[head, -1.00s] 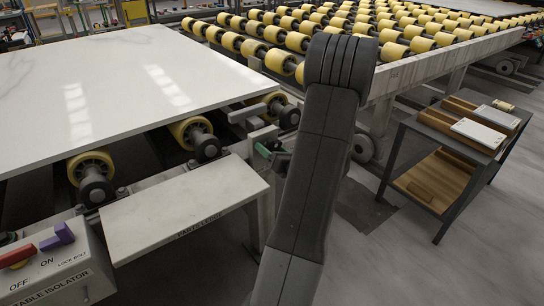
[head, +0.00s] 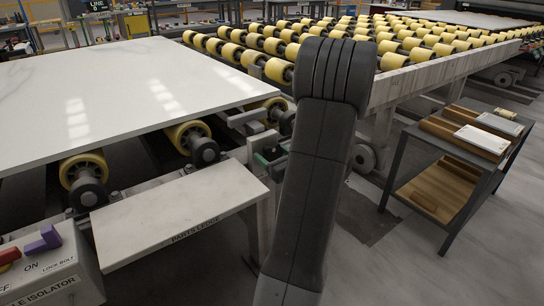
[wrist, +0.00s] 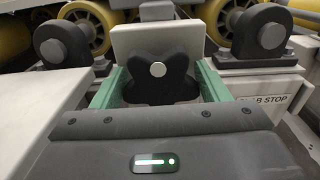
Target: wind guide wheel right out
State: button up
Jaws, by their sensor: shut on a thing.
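The guide wheel appears as a black, lobed hand knob (wrist: 176,86) with a silver centre, in the middle of the wrist view. It stands in front of a pale upright plate (wrist: 128,42). My gripper (wrist: 161,72) has its green fingers on the knob's left and right sides and is shut on it. In the head view the green finger parts of my gripper (head: 268,158) show beside the roller frame, partly behind my arm. The knob cannot be made out there. How far it is turned cannot be told.
A white slab (head: 110,80) lies on yellow rollers at left. A parts ledge (head: 180,215) juts out in front, beside an isolator box (head: 50,275). A dark roller bearing (wrist: 262,32) sits right of the knob. A trolley (head: 440,180) stands at right; the floor between is clear.

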jog(key=o, duration=1)
jog(key=shift+c, duration=0.2)
jog(key=p+v, duration=0.2)
jog(key=v, duration=1.2)
jog(key=shift+w, duration=0.15)
jog(key=b+x, duration=0.2)
jog(key=x, duration=1.1)
jog(key=shift+w+a, duration=0.25)
jog(key=shift+a, duration=0.05)
